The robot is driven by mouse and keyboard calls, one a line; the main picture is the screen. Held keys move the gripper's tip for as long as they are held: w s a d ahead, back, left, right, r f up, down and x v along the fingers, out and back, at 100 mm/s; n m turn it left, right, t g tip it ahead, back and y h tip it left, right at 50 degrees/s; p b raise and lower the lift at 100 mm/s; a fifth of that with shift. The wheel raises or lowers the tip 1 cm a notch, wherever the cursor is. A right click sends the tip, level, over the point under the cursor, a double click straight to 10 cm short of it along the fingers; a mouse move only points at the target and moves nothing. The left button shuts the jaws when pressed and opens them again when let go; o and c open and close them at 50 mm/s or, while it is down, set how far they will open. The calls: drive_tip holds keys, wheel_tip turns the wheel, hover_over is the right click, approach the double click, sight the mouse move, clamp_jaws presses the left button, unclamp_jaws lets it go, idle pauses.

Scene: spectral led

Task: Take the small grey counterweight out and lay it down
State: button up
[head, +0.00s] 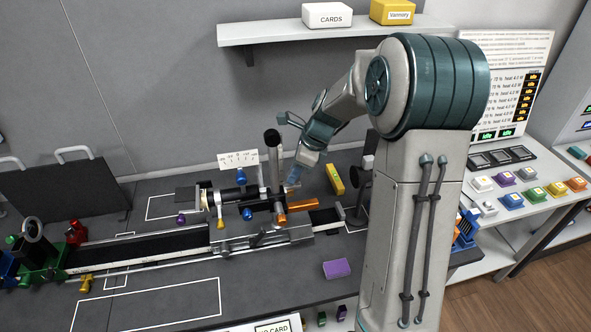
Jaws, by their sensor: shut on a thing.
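My gripper (294,177) points down at the right side of the optical instrument (240,200), close beside its upright grey post (273,165) with a dark top. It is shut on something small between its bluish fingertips. That thing is too small and too covered to make out, so I cannot tell whether it is the grey counterweight. I cannot pick out a small grey counterweight anywhere else in the view. Whether the held thing touches the instrument is also unclear.
The instrument sits on a long rail (140,250) across the dark bench. An orange block (303,205) and a yellow block (335,179) are near the gripper. A purple block (337,268) lies in front. A white-outlined area (150,305) at front left is bare.

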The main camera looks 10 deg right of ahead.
drive_tip(key=shift+r+p, duration=0.5)
drive_tip(key=shift+r, duration=0.15)
drive_tip(key=shift+r+p, duration=1)
drive_tip(key=shift+r, duration=0.2)
drive_tip(key=shift+f, duration=0.1)
